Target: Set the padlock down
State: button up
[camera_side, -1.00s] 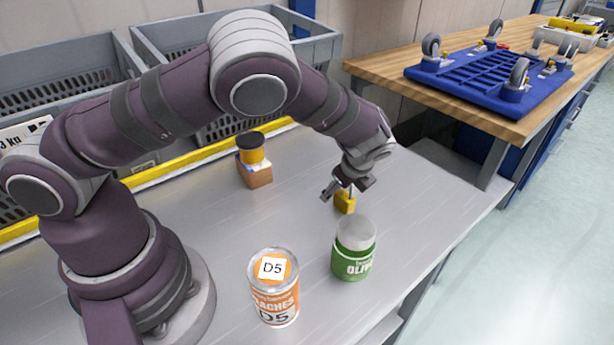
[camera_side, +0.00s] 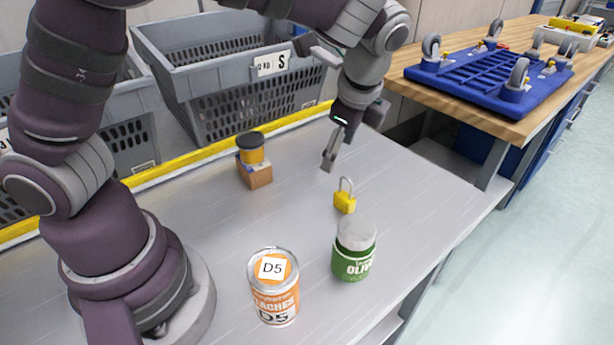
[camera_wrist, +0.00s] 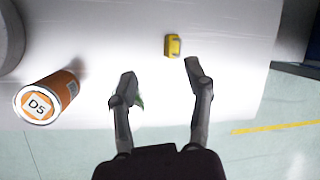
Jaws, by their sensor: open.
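The yellow padlock (camera_side: 344,203) stands on the grey table with its metal shackle up, behind the green-labelled olive jar. It also shows in the wrist view (camera_wrist: 173,45), lying clear of the fingers. My gripper (camera_side: 328,163) is above the table, up and slightly left of the padlock, apart from it. In the wrist view my gripper (camera_wrist: 160,78) has its two fingers spread with nothing between them that they hold.
The olive jar (camera_side: 353,255) and an orange can marked D5 (camera_side: 274,290) stand in front. Grey crates (camera_side: 215,75) stand behind the yellow table edge. The table's right side is clear.

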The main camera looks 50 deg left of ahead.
jog(key=s+a+r+n+t+h, duration=0.2)
jog(key=s+r+n, duration=0.1)
jog(key=s+n, duration=0.3)
jog(key=s+a+r+n+t+h, duration=0.1)
jog(key=s+a+r+n+h, duration=0.1)
jog(key=s+n, duration=0.4)
jog(key=shift+s+a+r+n+t, duration=0.25)
jog(key=shift+s+r+n+t, duration=0.2)
jog(key=shift+n, duration=0.55)
